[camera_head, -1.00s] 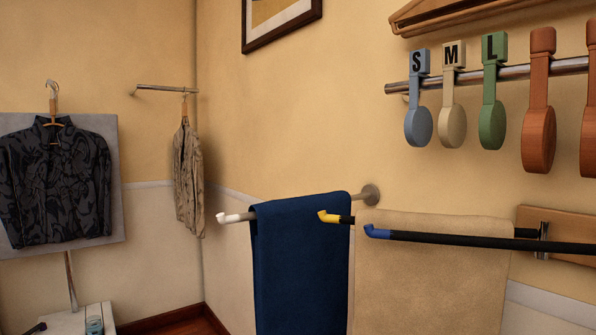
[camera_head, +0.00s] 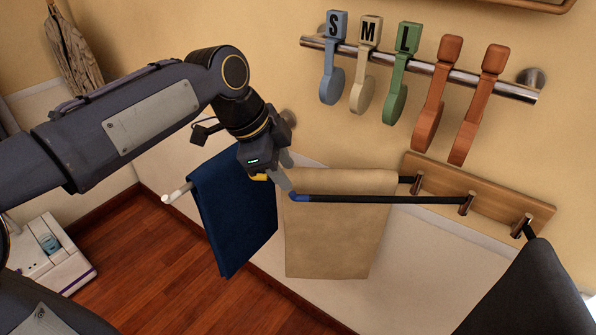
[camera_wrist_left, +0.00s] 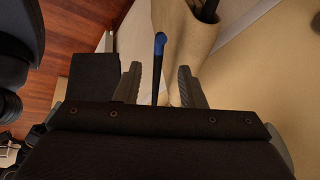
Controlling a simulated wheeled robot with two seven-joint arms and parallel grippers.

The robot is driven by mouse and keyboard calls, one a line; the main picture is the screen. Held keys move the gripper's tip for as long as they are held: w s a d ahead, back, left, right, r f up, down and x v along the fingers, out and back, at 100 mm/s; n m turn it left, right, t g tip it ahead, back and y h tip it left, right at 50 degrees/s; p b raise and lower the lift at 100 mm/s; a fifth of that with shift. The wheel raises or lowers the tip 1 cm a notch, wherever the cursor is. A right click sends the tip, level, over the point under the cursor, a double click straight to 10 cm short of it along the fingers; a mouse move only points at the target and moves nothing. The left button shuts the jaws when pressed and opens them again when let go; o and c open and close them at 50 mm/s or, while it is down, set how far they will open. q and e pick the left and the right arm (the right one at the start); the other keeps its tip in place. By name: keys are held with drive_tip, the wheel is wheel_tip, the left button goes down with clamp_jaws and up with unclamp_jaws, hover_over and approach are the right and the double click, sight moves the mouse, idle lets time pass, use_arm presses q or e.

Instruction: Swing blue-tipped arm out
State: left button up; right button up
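The blue-tipped arm (camera_head: 385,199) is a black rod on the middle peg of a wooden wall rack (camera_head: 490,200). Its blue tip (camera_head: 301,198) points left, in front of the beige towel (camera_head: 340,240). My left gripper (camera_head: 285,172) is at the tip end, with its fingers apart. In the left wrist view the blue tip (camera_wrist_left: 160,40) and rod show between the two open fingers (camera_wrist_left: 160,88), with a gap on each side. Whether either finger touches the rod I cannot tell. The yellow tip (camera_head: 259,177) is partly hidden behind my gripper. My right gripper is not in view.
A navy towel (camera_head: 232,210) hangs on a white-tipped bar left of the beige one. A dark grey cloth (camera_head: 530,290) hangs at the lower right, near the third peg. A rail (camera_head: 520,93) with size tags is above.

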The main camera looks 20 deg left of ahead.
sight(302, 196)
use_arm(q)
drive_tip(key=x, duration=0.7)
drive_tip(key=shift+f, duration=0.15)
drive_tip(key=shift+c, duration=0.5)
clamp_jaws()
